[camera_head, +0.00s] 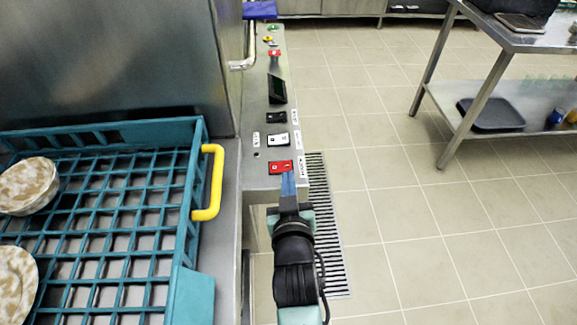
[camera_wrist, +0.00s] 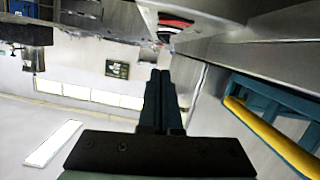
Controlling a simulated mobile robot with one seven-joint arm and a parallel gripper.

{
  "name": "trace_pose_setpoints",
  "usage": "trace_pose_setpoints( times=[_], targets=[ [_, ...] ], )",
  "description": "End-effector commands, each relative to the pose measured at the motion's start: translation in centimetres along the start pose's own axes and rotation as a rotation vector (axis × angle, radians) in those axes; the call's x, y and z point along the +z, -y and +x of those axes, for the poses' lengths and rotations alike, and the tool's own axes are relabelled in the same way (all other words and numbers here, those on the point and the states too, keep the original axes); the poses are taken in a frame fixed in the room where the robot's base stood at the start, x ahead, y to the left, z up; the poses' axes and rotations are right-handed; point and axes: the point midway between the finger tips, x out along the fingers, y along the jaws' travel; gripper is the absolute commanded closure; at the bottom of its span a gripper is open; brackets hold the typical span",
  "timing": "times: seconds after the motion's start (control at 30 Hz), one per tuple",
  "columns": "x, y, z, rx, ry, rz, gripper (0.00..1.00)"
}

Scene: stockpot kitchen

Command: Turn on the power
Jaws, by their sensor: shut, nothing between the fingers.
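The control panel (camera_head: 262,108) is a narrow metal face on the machine, left of centre in the head view. A red switch (camera_head: 281,167) with a small label beside it sits at its near end. A white switch (camera_head: 278,139) and a black switch (camera_head: 276,118) lie farther along it. My gripper (camera_head: 288,180) is shut and empty, its tips at the near edge of the red switch. The head view does not settle whether they touch. In the wrist view the fingers (camera_wrist: 160,76) are together, and the red switch (camera_wrist: 174,24) shows beyond the tips.
A teal dish rack (camera_head: 120,150) with a yellow handle (camera_head: 212,185) and bowls (camera_head: 29,186) stands left of my arm. A dark screen (camera_head: 277,89) sits farther along the panel. A floor grate (camera_head: 325,225) lies right of it. A steel table (camera_head: 478,95) stands back right; the tiled floor between is clear.

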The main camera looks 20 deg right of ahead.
Motion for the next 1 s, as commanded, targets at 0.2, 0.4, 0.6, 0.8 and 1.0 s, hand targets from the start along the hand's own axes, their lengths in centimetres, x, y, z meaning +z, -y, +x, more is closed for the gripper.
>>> trace_pose_setpoints(
  times=[0.2, 0.4, 0.6, 0.8, 1.0],
  targets=[
    [-0.1, 0.0, 3.6, 0.0, -0.002, 0.0, 1.0],
    [-0.1, 0.0, 7.1, 0.001, -0.002, 0.0, 1.0],
    [1.2, 0.0, 9.4, 0.001, 0.004, 0.0, 1.0],
    [3.3, 0.0, 9.9, 0.0, 0.0, 0.0, 1.0],
    [3.8, 0.0, 10.0, 0.0, -0.001, 0.0, 1.0]
  ],
)
